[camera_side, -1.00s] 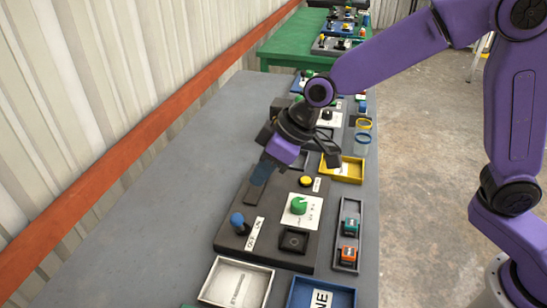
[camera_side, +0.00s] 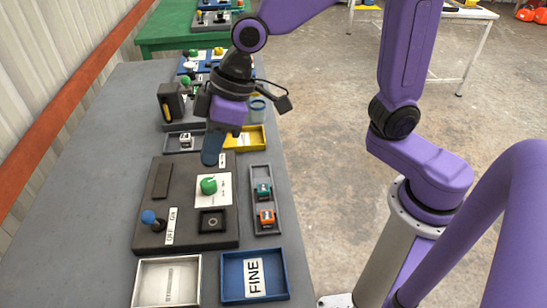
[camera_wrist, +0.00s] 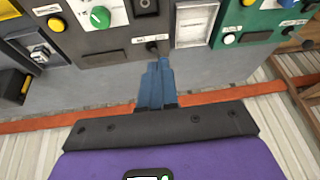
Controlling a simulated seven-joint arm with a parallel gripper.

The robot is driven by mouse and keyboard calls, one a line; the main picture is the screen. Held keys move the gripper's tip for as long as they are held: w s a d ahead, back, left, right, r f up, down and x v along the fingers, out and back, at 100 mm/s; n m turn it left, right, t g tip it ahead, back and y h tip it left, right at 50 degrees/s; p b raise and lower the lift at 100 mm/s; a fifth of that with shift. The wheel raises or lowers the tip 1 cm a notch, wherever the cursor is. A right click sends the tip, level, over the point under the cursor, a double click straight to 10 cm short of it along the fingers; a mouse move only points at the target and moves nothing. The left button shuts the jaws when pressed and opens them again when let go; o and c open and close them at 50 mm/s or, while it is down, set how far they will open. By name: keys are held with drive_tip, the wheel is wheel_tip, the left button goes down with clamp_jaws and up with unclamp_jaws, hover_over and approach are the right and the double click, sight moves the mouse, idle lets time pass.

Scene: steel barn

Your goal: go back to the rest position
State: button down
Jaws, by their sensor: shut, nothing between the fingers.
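My gripper (camera_side: 212,160) hangs over the far edge of the dark grey control panel (camera_side: 190,235) in the side view, its blue fingers pointing down. The fingers are together and empty. In the wrist view my gripper (camera_wrist: 159,64) also shows with its fingers closed and nothing between them. The panel carries a green knob (camera_side: 208,185), a blue-tipped lever (camera_side: 150,218) and a dark square socket (camera_side: 212,222). The panel's yellow button (camera_wrist: 56,24) shows in the wrist view; in the side view the fingers seem to hide it.
A white tray (camera_side: 140,290), a blue tray marked FINE (camera_side: 225,285) and a grey tray with green and orange blocks (camera_side: 266,190) surround the panel. A yellow tray (camera_side: 258,148) and a black box (camera_side: 170,103) stand beyond. An orange rail (camera_side: 60,118) runs along the wall.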

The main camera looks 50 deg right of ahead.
drive_tip(key=s+d+f+n+g+h, duration=0.1)
drive_tip(key=s+d+f, duration=0.1)
drive_tip(key=s+d, duration=0.7)
drive_tip(key=s+d+f+n+h, duration=0.1)
drive_tip(key=s+d+h, duration=0.1)
drive_tip(key=s+d, duration=0.6)
drive_tip(key=shift+s+d+f+g+h, duration=0.3)
drive_tip(key=shift+s+d+f+g, duration=0.1)
drive_tip(key=shift+d, duration=0.8)
